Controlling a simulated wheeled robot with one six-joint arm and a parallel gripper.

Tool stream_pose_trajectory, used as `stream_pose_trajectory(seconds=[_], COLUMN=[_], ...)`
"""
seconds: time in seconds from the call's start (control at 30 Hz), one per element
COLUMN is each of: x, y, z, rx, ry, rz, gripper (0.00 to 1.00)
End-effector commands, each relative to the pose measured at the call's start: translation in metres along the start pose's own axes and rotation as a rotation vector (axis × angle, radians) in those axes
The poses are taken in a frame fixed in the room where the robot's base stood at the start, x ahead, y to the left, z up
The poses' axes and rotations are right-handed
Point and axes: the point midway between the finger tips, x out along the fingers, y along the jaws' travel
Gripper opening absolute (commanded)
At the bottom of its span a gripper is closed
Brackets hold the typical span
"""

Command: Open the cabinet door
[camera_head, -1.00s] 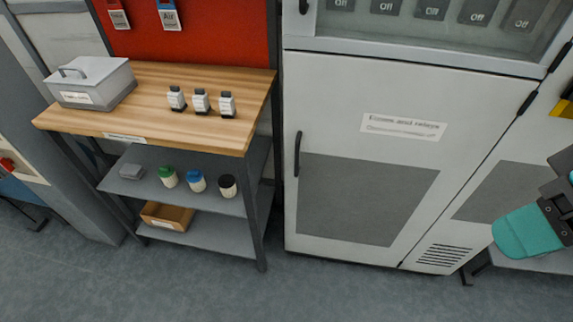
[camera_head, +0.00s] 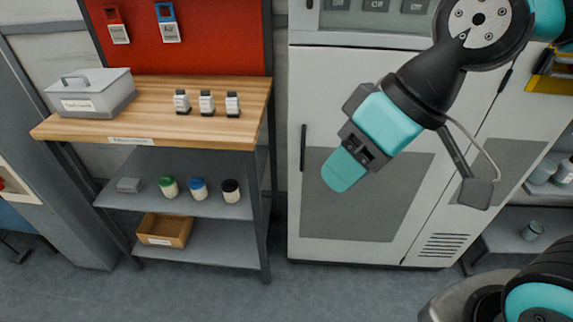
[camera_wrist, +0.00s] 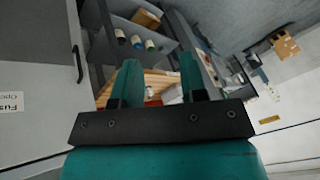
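The light grey cabinet door (camera_head: 420,228) is shut, with a dark grey panel on its lower part. Its black vertical handle (camera_head: 303,148) is on the door's left edge. In the wrist view, the same handle (camera_wrist: 77,63) shows to the left of my fingers, on the grey door (camera_wrist: 35,60). My gripper (camera_head: 345,170) hangs in front of the door, right of the handle and apart from it. In the wrist view, the two teal fingers of my gripper (camera_wrist: 160,72) are spread with nothing between them. My arm hides part of the door and its label.
Left of the cabinet stands a wooden-topped workbench (camera_head: 60,131) with a grey box (camera_head: 105,98), several small bottles and lower shelves. A shelf with jars (camera_head: 545,172) is at the right. The floor before the cabinet is clear.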

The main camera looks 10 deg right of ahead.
Motion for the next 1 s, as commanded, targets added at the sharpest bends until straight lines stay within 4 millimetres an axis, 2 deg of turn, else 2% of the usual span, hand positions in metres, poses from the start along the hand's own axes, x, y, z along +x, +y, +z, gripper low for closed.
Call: stream_pose_trajectory(seconds=[0.03,0.1,0.4,0.7,0.9,1.0], x=[0.039,0.064,0.148,0.206,0.224,0.227], y=[0.018,0.035,0.110,0.193,0.239,0.253], z=[0.006,0.000,-0.019,-0.020,-0.010,-0.007], rx=[0.004,0.001,-0.013,-0.024,-0.029,-0.032], ry=[0.056,0.148,0.530,0.894,1.087,1.149], rz=[0.006,0.017,0.112,0.281,0.409,0.455], gripper=[0.39,0.39,0.39,0.39,0.39,0.39])
